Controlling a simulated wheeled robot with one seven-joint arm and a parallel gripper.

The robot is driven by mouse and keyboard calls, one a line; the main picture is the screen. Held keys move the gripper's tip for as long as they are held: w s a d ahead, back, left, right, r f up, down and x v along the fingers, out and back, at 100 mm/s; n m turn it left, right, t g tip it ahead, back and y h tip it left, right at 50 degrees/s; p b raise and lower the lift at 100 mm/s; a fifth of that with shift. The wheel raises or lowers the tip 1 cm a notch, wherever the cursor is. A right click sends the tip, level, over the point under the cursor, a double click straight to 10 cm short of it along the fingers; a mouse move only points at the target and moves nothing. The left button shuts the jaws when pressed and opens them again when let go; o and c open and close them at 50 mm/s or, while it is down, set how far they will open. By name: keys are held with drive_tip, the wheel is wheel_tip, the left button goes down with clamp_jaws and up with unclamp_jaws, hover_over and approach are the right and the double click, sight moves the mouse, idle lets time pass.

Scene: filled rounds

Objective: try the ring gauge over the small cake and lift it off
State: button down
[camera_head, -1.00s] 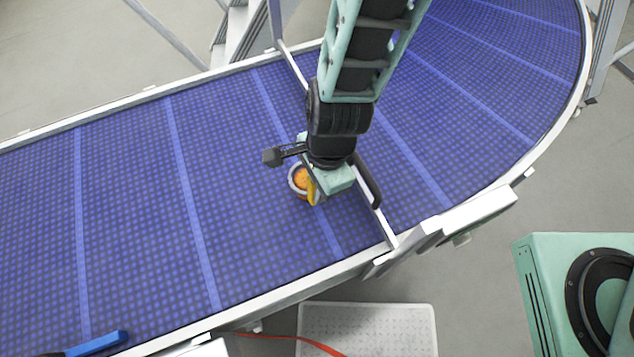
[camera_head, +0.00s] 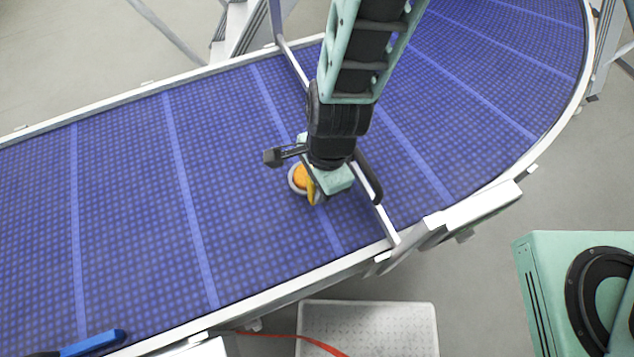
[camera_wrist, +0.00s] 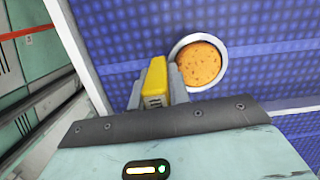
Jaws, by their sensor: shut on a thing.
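The small cake (camera_head: 301,175) is round and orange-brown and sits on the blue belt, left of my wrist. The ring gauge is a pale grey ring (camera_head: 293,187) with a yellow grip (camera_head: 311,192). The ring surrounds the cake, low around it. In the wrist view the cake (camera_wrist: 199,63) lies inside the ring (camera_wrist: 222,75), with a thin dark gap at part of its edge. My gripper (camera_wrist: 156,82) is shut on the yellow grip (camera_wrist: 155,77). In the head view my gripper (camera_head: 314,188) is mostly hidden by my wrist. Whether ring and belt touch is unclear.
A metal bar (camera_head: 380,215) crosses the belt (camera_head: 130,200) beside my wrist. Pale rails edge the belt. A blue-handled tool (camera_head: 92,344) lies at the lower left. A white perforated tray (camera_head: 370,325) is below the near rail. The belt left of the cake is clear.

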drive_tip(key=shift+f+b, duration=0.3)
drive_tip(key=shift+f, duration=0.2)
idle(0.5)
drive_tip(key=c, duration=0.8)
unclamp_jaws()
drive_tip(key=shift+o, duration=0.2)
drive_tip(key=shift+r+p, duration=3.55)
drive_tip(key=shift+p, duration=0.05)
